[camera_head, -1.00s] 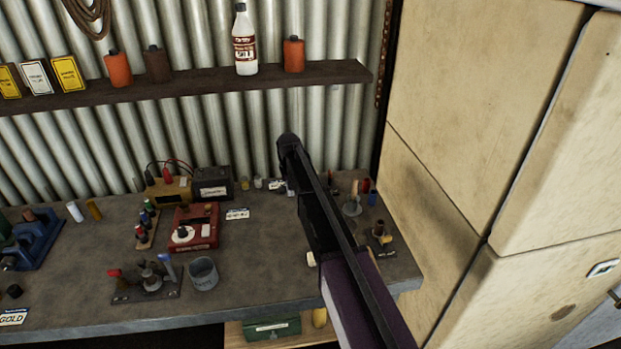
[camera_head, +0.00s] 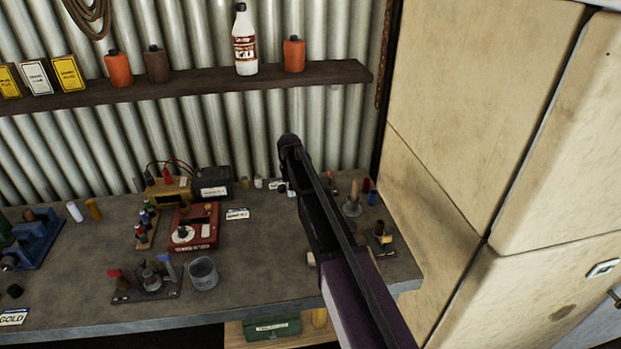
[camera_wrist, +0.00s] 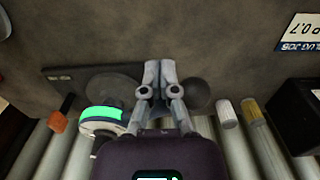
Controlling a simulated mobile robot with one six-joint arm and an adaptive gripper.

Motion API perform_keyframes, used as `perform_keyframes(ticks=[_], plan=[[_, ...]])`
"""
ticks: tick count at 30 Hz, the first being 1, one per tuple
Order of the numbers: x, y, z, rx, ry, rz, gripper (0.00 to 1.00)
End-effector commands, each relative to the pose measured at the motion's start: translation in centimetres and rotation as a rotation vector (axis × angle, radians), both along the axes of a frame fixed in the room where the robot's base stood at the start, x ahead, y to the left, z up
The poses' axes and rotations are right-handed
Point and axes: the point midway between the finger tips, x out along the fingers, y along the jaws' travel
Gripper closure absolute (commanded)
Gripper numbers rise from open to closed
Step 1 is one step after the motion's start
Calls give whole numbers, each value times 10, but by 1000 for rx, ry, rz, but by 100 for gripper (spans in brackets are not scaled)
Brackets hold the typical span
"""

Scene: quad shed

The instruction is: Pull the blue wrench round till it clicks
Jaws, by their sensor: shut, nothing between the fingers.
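In the wrist view my gripper (camera_wrist: 158,68) is shut and empty, its fingertips over the grey bench. Dark rounded shapes (camera_wrist: 197,95) show beside and behind the fingers; I cannot tell if they touch. Left of the fingers is a dark plate (camera_wrist: 70,80) with a round piece with a bright green band (camera_wrist: 101,114). I cannot make out a blue wrench for certain. In the head view a small blue-topped piece (camera_head: 165,265) stands on a dark fixture (camera_head: 130,296) at the bench front, and a blue piece (camera_head: 372,198) stands at the right. My arm hides the gripper there.
A red box with a dial (camera_head: 195,228), a grey cup (camera_head: 203,274) and a black box (camera_head: 213,182) stand on the bench (camera_head: 255,275). A tall pale cabinet (camera_head: 480,110) closes off the right. A shelf (camera_head: 190,90) with bottles runs above.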

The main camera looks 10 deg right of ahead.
Motion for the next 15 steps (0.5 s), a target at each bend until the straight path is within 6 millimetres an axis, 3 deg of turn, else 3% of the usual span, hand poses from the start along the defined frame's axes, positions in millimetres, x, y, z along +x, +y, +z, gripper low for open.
perform_keyframes(ticks=[15], plan=[[-8, -5, 0, 0, 0, 0, 100]])
